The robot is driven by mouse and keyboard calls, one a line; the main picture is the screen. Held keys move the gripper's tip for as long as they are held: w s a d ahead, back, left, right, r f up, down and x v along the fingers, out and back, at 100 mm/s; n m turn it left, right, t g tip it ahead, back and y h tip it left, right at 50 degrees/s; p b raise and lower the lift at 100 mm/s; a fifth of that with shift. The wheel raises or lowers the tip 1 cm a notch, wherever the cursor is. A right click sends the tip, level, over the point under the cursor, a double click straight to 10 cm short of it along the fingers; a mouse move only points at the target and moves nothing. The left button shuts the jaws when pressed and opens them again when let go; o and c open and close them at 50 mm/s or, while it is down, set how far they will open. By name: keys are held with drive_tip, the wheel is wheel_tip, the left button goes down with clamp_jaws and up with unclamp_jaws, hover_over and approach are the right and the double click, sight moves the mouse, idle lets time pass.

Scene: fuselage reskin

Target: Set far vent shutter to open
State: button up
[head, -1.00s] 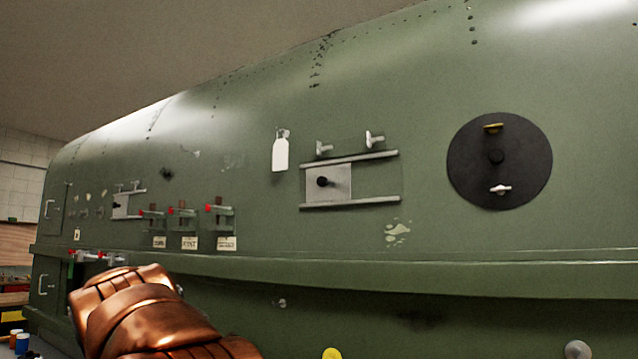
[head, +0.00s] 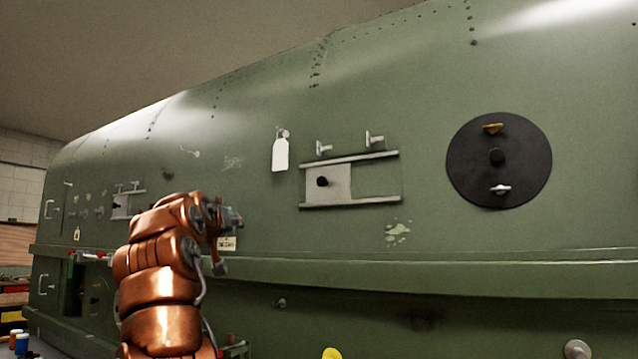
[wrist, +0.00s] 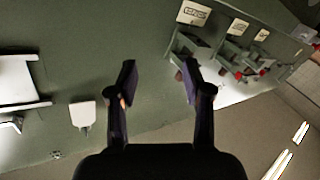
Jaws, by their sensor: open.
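The far vent shutter (head: 121,206) is a small pale plate with a dark knob, between rails on the green fuselage side at the left of the head view. Its plate sits toward the left of its frame; it is too small to tell more. A nearer, similar shutter (head: 325,185) has its plate at the left end of its rails, with the right part uncovered. Part of a pale plate and rail (wrist: 18,80) shows at the left of the wrist view. My gripper (wrist: 158,82) is open and empty, apart from the shutters.
Red-tipped levers (wrist: 240,72) with placards (wrist: 194,13) are close to my gripper. A white tag (head: 280,153) hangs left of the nearer shutter. A black disc (head: 498,160) is at right. A ledge (head: 450,270) runs along the fuselage below.

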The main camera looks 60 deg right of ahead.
drive_tip(key=s+d+r+m+g+h, duration=0.35)
drive_tip(key=s+r, duration=0.25)
drive_tip(key=s, duration=0.2)
drive_tip(key=m+g+h, duration=0.4)
drive_tip(key=m+g, duration=0.1)
drive_tip(key=m, duration=0.1)
approach(320, 181)
drive_tip(key=x, duration=0.2)
drive_tip(key=shift+p+x, duration=1.45)
drive_tip(key=shift+x, duration=2.3)
drive_tip(key=shift+c, duration=0.3)
clamp_jaws()
